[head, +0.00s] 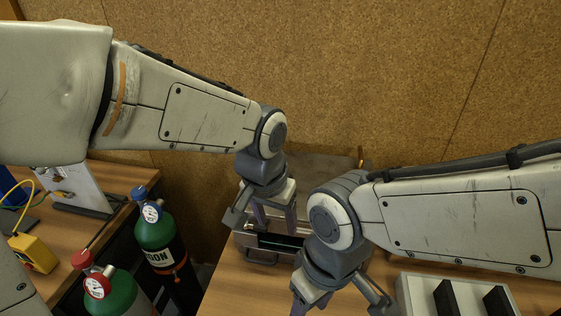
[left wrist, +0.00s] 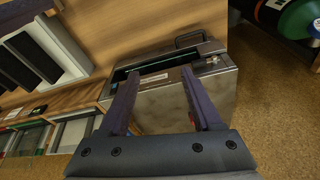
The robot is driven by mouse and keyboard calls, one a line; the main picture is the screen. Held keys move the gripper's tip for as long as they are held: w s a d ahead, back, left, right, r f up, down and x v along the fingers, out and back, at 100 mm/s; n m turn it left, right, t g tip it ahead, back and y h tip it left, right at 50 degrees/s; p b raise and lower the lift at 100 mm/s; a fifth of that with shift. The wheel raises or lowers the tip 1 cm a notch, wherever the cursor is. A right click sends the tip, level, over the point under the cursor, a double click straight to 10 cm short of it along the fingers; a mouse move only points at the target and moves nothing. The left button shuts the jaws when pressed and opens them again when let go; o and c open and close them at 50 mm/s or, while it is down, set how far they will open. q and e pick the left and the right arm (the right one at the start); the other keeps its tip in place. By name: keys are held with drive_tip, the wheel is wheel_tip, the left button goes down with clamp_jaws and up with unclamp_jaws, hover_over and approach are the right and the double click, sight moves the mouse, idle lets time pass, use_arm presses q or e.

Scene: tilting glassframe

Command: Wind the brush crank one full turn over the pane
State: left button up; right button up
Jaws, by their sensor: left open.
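I cannot make out the brush crank or the pane for certain in either view. A worn grey metal box (head: 264,243) with a dark open slot and a front handle stands on the bench. The same box shows in the left wrist view (left wrist: 160,108), behind my fingers. My left gripper (head: 272,220) is over the box, its fingers pointing down. In the left wrist view my left gripper (left wrist: 160,75) is open, with nothing clearly held between its two purple fingers. My right gripper (head: 318,301) is in front of the box, partly cut off by the bottom edge.
A white tray with dark upright pieces (head: 405,291) is at the lower right. Green gas cylinders (head: 157,236) stand in the gap left of the bench (head: 228,282). A yellow box (head: 33,253) lies on the left bench. A cork-like wall (head: 350,70) closes the back.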

use_arm(q)
drive_tip(key=w+r+n+t+p, duration=0.2)
drive_tip(key=w+r+n, duration=0.15)
drive_tip(key=w, duration=1.35)
drive_tip(key=shift+m, duration=0.45)
drive_tip(key=p+x, duration=0.3)
drive_tip(key=x, duration=0.7)
drive_tip(key=shift+w, duration=0.1)
clamp_jaws()
